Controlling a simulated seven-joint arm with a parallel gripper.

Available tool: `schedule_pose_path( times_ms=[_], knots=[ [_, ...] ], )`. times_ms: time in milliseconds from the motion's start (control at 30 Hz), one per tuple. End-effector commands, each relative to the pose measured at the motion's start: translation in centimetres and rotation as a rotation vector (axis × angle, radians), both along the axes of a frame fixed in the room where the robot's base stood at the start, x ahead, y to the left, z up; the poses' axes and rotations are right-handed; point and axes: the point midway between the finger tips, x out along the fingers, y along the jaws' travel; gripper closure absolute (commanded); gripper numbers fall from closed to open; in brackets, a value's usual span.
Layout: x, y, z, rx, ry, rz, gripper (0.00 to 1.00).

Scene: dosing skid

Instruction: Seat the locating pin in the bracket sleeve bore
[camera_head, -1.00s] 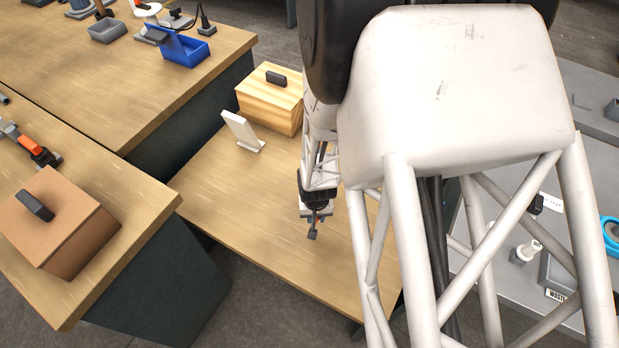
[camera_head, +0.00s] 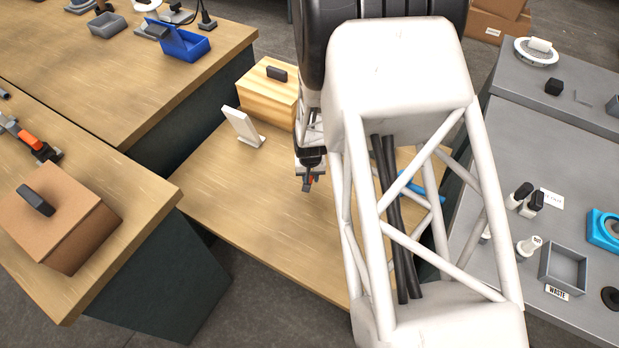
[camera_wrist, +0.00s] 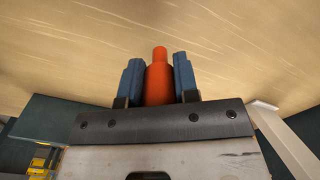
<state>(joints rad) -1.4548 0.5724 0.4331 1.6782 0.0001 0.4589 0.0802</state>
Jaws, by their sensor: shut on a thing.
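My gripper (camera_head: 308,184) is over the wooden table in the head view, left of my white arm links. In the wrist view its two blue-grey fingers (camera_wrist: 160,82) are shut on an orange-red stepped cylinder, the locating pin (camera_wrist: 159,86). The pin's narrower end points away from the gripper. Only a small red patch of it shows in the head view. I cannot make out the bracket sleeve or its bore. A blue part (camera_head: 424,188) on the table is mostly hidden behind my arm, and I cannot tell what it is.
A white slanted stand (camera_head: 241,128) and a wooden box with a black handle (camera_head: 268,96) are at the back of the table (camera_head: 235,195). The table's front left is clear. A grey bench at right holds a grey tray (camera_head: 563,268) and several small items.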

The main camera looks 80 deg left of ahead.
Motion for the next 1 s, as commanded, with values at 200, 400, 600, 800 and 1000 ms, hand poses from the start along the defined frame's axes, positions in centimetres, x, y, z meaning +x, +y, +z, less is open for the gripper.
schedule_pose_path(
  times_ms=[200, 400, 600, 800, 1000],
  knots=[
    [0.2, 1.5, -0.1, 0.001, 0.0, 0.0, 0.94],
    [0.2, 1.6, -0.1, 0.001, 0.0, 0.0, 0.94],
    [0.2, 1.6, -0.2, 0.0, 0.0, 0.0, 0.94],
    [0.2, 1.6, -1.6, 0.0, 0.0, 0.0, 0.94],
    [0.2, 1.6, -3.3, 0.0, 0.0, 0.0, 0.94]
  ],
)
